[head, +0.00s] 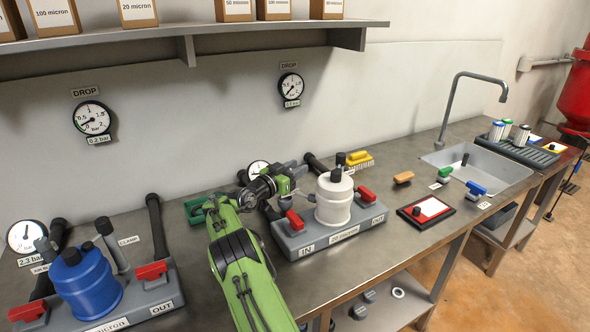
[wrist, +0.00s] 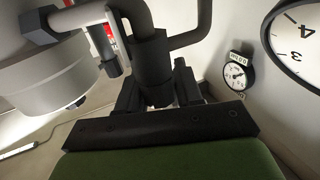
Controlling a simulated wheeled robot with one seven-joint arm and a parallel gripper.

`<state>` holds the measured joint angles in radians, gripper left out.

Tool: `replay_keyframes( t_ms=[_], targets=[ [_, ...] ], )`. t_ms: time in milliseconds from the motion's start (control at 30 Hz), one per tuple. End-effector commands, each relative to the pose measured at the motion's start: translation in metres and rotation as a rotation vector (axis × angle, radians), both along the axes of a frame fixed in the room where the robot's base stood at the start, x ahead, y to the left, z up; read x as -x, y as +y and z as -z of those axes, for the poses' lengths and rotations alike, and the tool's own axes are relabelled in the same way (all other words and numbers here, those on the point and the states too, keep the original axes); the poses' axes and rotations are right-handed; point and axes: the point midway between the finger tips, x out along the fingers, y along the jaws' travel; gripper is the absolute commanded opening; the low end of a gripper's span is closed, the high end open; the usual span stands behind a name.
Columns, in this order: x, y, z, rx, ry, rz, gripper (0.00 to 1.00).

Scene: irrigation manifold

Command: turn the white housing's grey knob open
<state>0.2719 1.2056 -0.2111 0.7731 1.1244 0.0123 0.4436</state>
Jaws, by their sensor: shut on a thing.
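The white housing (head: 334,200) stands on a grey base between two red levers, with a dark cap on top. In the wrist view the housing (wrist: 50,75) is at the upper left, close by. My gripper (head: 297,173) is beside the housing, on its left and wall side. In the wrist view my gripper (wrist: 158,95) has its dark fingers closed around the grey knob, at the lower end of dark grey pipework (wrist: 153,55). The knob is mostly hidden by the fingers, so I cannot tell its angle.
A round gauge (wrist: 295,45) is close at the right of the wrist view. The red levers (head: 293,220) (head: 367,195) flank the housing. A blue housing (head: 85,285) stands at the left. The bench around the orange block (head: 403,177) is mostly clear.

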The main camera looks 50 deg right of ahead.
Motion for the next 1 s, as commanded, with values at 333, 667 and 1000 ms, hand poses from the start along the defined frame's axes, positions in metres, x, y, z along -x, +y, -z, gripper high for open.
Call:
replay_keyframes(
  t_ms=[333,667,1000],
  targets=[
    [0.000,0.000,0.000,0.000,-0.001,-0.001,0.56],
    [0.000,0.017,0.000,-0.002,0.001,-0.004,0.56],
    [0.004,0.073,0.000,-0.001,0.000,-0.002,0.56]
  ],
)
